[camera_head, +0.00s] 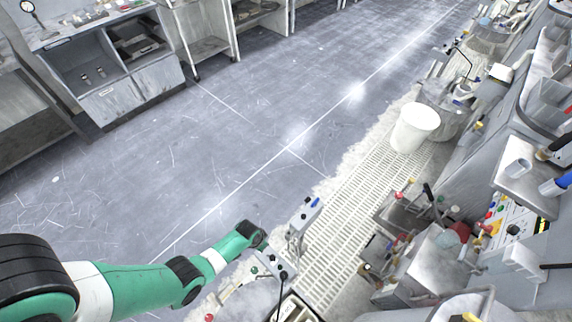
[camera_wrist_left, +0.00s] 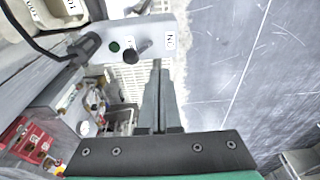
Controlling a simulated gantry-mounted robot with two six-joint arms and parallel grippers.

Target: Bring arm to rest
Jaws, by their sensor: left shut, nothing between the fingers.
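My left arm (camera_head: 130,288), green and white with black joints, reaches in from the lower left of the head view. Its wrist end (camera_head: 250,234) is near a grey control box with knobs (camera_head: 276,266). In the left wrist view my left gripper (camera_wrist_left: 157,68) is shut and empty, its grey fingers together. The fingertips are close to a grey panel (camera_wrist_left: 135,38) with a green button and a black knob; I cannot tell whether they touch. My right arm and gripper are not in view.
A white bucket (camera_head: 414,127) stands on the pale slatted grating (camera_head: 345,215). Polishing machines with knobs and levers (camera_head: 425,235) line the right side. A grey cabinet (camera_head: 135,85) stands at the upper left. The grey floor (camera_head: 240,150) between is clear.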

